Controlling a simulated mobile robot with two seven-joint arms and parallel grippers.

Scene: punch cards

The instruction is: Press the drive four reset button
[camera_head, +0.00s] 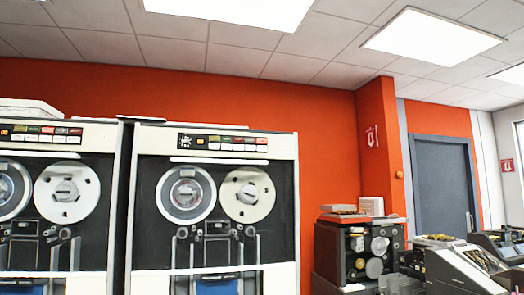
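Two tall tape drives stand against the wall on the left. The right tape drive (284,185) shows whole across its width, with two reels, a black knob and a row of small coloured buttons (232,143) along its top panel. The left tape drive (103,180) is cut off by the picture's left edge and has a similar row of coloured buttons (46,135). The button labels and drive numbers are too small to read, so I cannot tell which is drive four or which button is reset. Neither of my grippers is in view.
A dark machine with reels (343,250) stands right of the drives, with a tray and papers on top. Desk-like machines (460,268) stand at the lower right. A grey door (440,185) is behind them. The floor is not visible.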

